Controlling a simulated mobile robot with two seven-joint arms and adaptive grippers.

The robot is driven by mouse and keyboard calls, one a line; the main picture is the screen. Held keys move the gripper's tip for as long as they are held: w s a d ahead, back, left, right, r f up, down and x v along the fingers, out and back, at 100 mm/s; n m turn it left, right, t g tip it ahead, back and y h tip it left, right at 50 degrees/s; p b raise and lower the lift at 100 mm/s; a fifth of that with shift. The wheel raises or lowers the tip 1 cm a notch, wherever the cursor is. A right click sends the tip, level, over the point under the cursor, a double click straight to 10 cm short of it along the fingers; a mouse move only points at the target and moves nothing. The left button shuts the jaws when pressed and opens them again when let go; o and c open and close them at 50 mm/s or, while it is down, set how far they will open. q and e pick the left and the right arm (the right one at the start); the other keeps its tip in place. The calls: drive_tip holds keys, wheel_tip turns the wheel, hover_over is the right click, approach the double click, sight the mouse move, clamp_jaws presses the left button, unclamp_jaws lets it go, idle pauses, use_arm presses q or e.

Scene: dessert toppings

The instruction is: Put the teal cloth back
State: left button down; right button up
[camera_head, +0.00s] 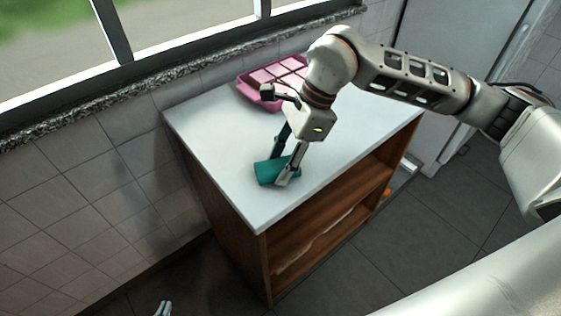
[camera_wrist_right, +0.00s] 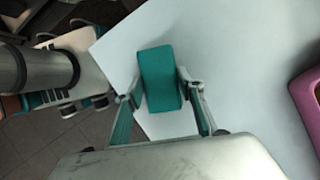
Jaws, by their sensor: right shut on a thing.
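The teal cloth (camera_head: 265,173) is a small folded block near the front left part of the white counter top. My right gripper (camera_head: 282,178) reaches down over the counter and is shut on the cloth. In the right wrist view the cloth (camera_wrist_right: 160,78) lies between the two fingers of my right gripper (camera_wrist_right: 162,92). The cloth is at the counter surface; I cannot tell if it touches it. My left gripper (camera_head: 163,309) shows only as a small tip at the bottom edge of the head view, so its opening is unclear.
A pink compartment tray (camera_head: 262,97) sits at the back of the counter (camera_head: 215,135), beside the wall and window sill. It also shows at the right edge of the wrist view (camera_wrist_right: 305,92). Open wooden shelves (camera_head: 325,232) are below the counter. The counter's right part is clear.

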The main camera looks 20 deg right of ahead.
drive_tip(key=shift+f, duration=0.1)
drive_tip(key=o, duration=1.1)
drive_tip(key=shift+c, duration=0.2)
drive_tip(key=shift+d+r, duration=0.1)
drive_tip(key=shift+r, duration=0.3)
drive_tip(key=v, duration=1.1)
drive_tip(key=shift+r+p, duration=0.25)
drive_tip(key=shift+p, duration=0.15)
